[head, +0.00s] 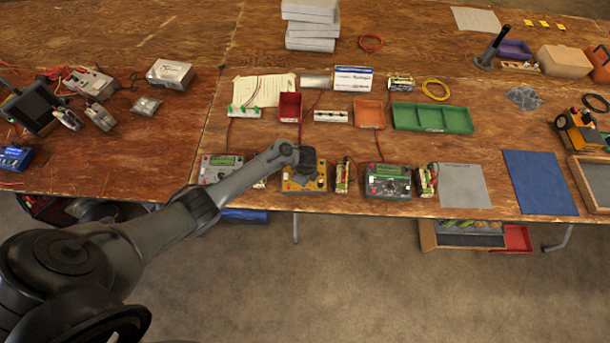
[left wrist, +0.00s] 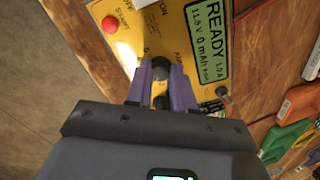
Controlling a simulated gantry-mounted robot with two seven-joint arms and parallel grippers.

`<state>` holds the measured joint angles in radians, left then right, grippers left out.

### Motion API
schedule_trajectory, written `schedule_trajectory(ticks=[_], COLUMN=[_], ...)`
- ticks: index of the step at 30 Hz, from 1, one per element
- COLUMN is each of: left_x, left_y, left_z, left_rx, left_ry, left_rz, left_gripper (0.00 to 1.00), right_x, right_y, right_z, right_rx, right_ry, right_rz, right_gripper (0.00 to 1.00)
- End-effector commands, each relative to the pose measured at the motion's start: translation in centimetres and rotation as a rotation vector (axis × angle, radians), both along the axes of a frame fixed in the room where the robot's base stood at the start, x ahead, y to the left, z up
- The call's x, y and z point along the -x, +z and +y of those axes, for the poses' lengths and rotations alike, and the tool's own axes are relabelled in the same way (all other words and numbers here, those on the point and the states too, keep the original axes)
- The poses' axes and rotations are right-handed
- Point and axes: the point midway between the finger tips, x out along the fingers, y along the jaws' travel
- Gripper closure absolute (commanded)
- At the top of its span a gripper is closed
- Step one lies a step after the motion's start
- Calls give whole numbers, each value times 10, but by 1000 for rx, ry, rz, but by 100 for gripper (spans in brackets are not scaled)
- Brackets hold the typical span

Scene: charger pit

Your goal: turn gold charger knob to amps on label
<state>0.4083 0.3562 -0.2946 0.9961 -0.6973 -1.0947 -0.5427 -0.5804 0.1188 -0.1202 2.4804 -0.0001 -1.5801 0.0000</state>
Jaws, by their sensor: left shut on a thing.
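The gold charger (head: 291,187) stands near the front edge of the bench, partly covered by my left arm in the head view. In the left wrist view its yellow face (left wrist: 160,30) shows a red START button (left wrist: 109,23) and a lit green screen (left wrist: 209,40) reading READY, 1.0 A, 11.5 V, 0 mAh. My left gripper (left wrist: 164,72) is shut on the dark knob (left wrist: 161,68), with a purple-grey finger on each side. The knob's pointer is hidden. A battery pack with a label (head: 342,178) stands just right of the charger; its print is too small to read. My right gripper is not in view.
A grey charger (head: 220,165) stands to the left and a dark one (head: 388,182) to the right, with another battery pack (head: 426,180) beside it. A grey mat (head: 462,186) lies clear at right.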

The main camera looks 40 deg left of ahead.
Motion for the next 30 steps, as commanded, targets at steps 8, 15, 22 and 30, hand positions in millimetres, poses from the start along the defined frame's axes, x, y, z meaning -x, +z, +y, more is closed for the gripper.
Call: schedule_trajectory(ticks=[8,15,22,30], left_x=[-1,-1,-1,-1], left_y=[1,0,0,0], left_z=[1,0,-1,-1], left_rx=[-35,-58,-70,-74], left_ry=[-250,-415,-509,-546], left_rz=[30,49,61,65], left_gripper=[100,100,100,100], right_x=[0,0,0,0], right_y=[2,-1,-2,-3], right_z=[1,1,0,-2], right_rx=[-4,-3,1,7], right_ry=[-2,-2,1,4], right_rz=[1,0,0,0], right_gripper=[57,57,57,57])
